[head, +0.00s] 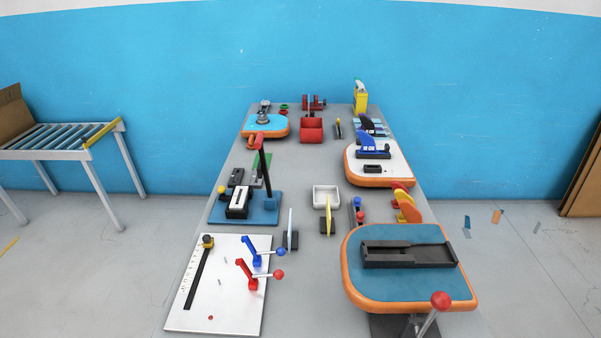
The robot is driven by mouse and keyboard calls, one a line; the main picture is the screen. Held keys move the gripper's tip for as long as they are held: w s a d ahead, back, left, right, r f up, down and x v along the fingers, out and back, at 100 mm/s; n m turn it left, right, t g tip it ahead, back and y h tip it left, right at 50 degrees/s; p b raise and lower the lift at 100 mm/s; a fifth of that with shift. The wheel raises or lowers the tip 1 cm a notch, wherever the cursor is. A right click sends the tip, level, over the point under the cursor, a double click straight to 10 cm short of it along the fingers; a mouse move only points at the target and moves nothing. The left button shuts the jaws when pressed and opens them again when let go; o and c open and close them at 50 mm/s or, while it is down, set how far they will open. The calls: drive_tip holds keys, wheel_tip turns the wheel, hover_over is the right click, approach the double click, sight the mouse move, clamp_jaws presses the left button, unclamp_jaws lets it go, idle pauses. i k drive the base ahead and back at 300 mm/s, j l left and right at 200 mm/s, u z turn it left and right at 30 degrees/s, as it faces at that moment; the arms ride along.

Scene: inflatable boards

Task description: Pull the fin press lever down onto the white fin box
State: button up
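The fin press stands on a blue base plate (262,212) on the left half of the table. Its black lever (266,172) is raised and stands nearly upright from the right side of the base, with a red grip (259,142) at the top. The white fin box (238,200) sits in a black holder on the left part of the base. The lever is apart from the fin box, above and to its right. A yellow knob (222,190) is at the holder's far left. My gripper is not in view.
A white board (225,310) with blue (250,251) and red (245,275) toggle levers lies nearer. Thin upright panels (290,230) and a white tray (326,190) stand right of the press. A blue-and-orange board (400,290) fills the near right.

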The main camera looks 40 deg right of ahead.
sight(262, 168)
drive_tip(key=k+l, duration=0.15)
drive_tip(key=l, duration=0.25)
drive_tip(key=k+l, duration=0.2)
drive_tip(key=l, duration=0.2)
drive_tip(key=k+l+u, duration=0.1)
drive_tip(key=l, duration=0.25)
drive_tip(key=k+l, duration=0.2)
drive_tip(key=l, duration=0.2)
drive_tip(key=i+j+u, duration=0.2)
drive_tip(key=i+j, duration=1.55)
drive_tip(key=j, duration=0.15)
